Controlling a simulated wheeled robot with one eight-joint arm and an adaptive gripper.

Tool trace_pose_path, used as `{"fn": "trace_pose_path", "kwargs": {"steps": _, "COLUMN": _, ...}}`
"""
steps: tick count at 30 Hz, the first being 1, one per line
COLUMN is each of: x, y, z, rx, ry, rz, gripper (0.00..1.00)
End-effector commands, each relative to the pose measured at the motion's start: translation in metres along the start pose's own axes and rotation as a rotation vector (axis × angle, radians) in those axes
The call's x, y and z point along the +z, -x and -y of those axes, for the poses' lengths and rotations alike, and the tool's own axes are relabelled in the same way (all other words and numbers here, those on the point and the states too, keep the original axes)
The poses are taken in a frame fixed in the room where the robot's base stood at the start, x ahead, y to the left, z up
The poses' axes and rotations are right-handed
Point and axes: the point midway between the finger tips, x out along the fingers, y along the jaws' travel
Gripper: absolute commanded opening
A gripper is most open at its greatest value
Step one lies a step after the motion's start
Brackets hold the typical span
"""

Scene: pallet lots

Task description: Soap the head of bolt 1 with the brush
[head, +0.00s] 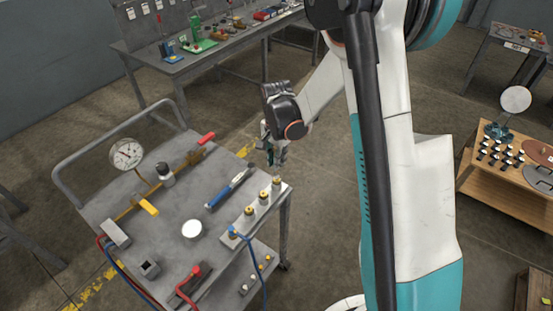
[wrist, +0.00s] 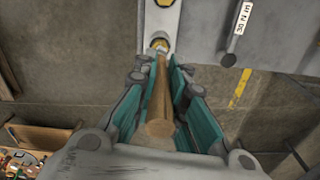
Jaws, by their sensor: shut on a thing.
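My gripper (wrist: 168,100) is shut on a brush with a wooden handle (wrist: 160,100) in the wrist view. The brush points away from the wrist, and its far tip is at or just over a brass bolt head (wrist: 159,42); I cannot tell if they touch. In the head view my gripper (head: 276,158) is above the end bolt (head: 277,182) of a row on a light grey block (head: 258,221), near the cart's right edge. Another bolt (wrist: 165,3) shows partly at the wrist view's top. No number is readable on the bolts. The bristles are not clear.
The grey cart (head: 150,225) also holds a blue-handled tool (head: 228,188), a round white dish (head: 191,229), a pressure gauge (head: 127,154), a yellow lever (head: 149,206) and a red-handled fitting (head: 195,272). Open floor lies right of the cart.

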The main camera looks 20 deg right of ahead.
Motion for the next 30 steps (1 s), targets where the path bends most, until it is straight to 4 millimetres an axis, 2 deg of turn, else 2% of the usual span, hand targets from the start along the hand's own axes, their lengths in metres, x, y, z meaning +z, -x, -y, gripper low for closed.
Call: {"fn": "trace_pose_path", "kwargs": {"steps": 30, "x": 0.0000, "y": -0.0102, "z": 0.0000, "rx": 0.000, "ry": 0.000, "rz": 0.000, "gripper": 0.00}}
